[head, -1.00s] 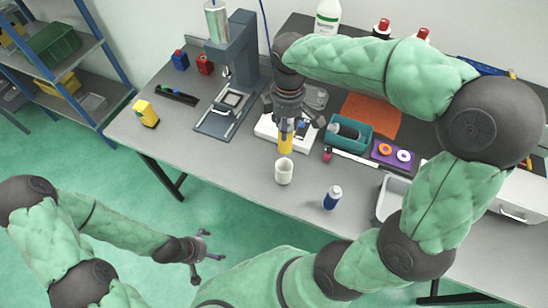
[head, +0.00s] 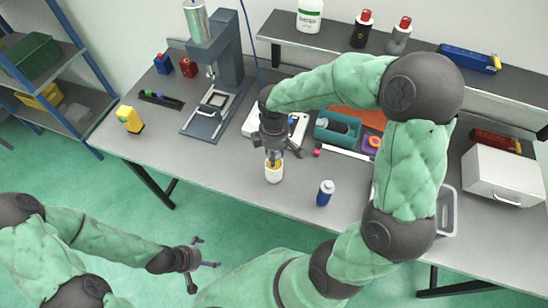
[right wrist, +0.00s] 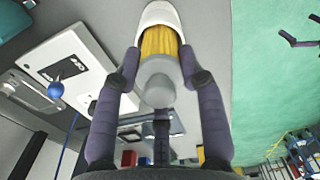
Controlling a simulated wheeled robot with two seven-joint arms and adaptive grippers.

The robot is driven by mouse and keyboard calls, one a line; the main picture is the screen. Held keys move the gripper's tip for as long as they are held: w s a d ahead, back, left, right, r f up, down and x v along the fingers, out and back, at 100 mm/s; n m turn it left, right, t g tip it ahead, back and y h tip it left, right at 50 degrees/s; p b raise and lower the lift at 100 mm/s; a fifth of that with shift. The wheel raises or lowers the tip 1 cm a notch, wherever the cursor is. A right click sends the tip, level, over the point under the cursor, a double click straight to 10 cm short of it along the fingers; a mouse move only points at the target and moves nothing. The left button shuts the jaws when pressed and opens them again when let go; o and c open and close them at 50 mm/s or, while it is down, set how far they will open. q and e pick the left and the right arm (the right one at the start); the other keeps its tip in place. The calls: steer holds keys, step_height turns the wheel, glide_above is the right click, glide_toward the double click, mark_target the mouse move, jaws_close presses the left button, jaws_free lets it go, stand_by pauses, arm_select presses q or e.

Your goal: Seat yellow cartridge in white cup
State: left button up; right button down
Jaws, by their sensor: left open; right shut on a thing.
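The white cup (head: 274,175) stands upright near the front edge of the grey table. My right gripper (head: 274,153) is above it, pointing down and shut on the yellow cartridge (head: 273,162). The cartridge's lower part is inside the cup mouth; its depth is hidden. In the right wrist view, the ribbed yellow cartridge (right wrist: 159,42) with a grey end lies between my fingers (right wrist: 159,72), and the cup (right wrist: 160,12) surrounds its far end. My left gripper (head: 206,254) is open and empty, out over the green floor in front of the table.
A blue-and-white bottle (head: 325,193) stands right of the cup. Behind are a white scale (head: 252,124), a teal bin (head: 331,130) and a grey press (head: 227,75). A yellow block-like item (head: 129,119) is at far left. The table left of the cup is clear.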

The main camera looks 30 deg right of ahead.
step_height(320, 180, down, 3)
steer(key=shift+r, duration=0.2)
steer(key=c, duration=0.7)
jaws_free()
steer(key=shift+c, duration=0.2)
step_height(320, 180, up, 12)
steer(key=shift+r+p, duration=0.1)
steer(key=shift+p, duration=0.9)
